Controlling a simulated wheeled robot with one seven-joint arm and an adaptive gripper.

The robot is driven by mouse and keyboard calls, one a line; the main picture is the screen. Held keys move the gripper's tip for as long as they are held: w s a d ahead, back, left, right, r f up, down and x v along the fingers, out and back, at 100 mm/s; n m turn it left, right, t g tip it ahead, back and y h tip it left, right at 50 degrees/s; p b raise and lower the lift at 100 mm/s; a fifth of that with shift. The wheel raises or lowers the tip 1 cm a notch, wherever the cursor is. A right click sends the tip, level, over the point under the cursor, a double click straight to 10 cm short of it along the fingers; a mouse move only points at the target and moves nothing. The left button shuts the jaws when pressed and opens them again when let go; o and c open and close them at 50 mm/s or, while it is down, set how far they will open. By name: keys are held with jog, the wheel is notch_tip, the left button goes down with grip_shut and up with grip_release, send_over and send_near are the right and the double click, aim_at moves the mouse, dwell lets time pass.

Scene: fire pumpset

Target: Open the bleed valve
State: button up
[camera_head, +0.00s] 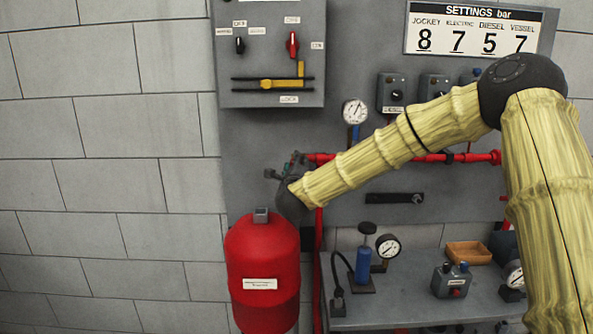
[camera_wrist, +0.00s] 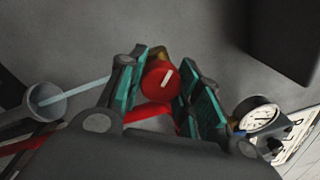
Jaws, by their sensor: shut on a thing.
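The bleed valve shows in the wrist view as a round red knob (camera_wrist: 160,82) with a white mark on its face. It sits between the teal pads of my gripper (camera_wrist: 166,80), which is shut on it. The white mark is tilted. In the head view my gripper (camera_head: 287,170) is at the left end of the red pipe, above the red tank. The knob is hidden there by my wrist and fingers.
A grey funnel (camera_wrist: 45,100) is left in the wrist view; a pale blue strip runs from it toward my gripper. A pressure gauge (camera_head: 355,111) is up and right. The red tank (camera_head: 262,260) stands just below. The bench (camera_head: 400,306) holds several tools.

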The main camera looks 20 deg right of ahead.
jog(key=n, duration=0.6)
jog(key=shift+y+b, duration=0.3)
jog(key=shift+b, duration=0.05)
jog(key=n, duration=0.5)
jog(key=shift+n+t+y, duration=0.3)
jog(key=shift+n, duration=0.1)
jog(key=n+p, duration=0.1)
jog(key=n, duration=0.4)
jog(key=shift+n+y, duration=0.3)
jog(key=shift+n, duration=0.1)
jog(key=shift+n+p, duration=0.45)
jog(key=shift+n, duration=1.85)
jog(key=shift+f, duration=0.1)
jog(key=o, duration=1)
jog(key=shift+d, duration=0.1)
jog(key=shift+o, duration=0.2)
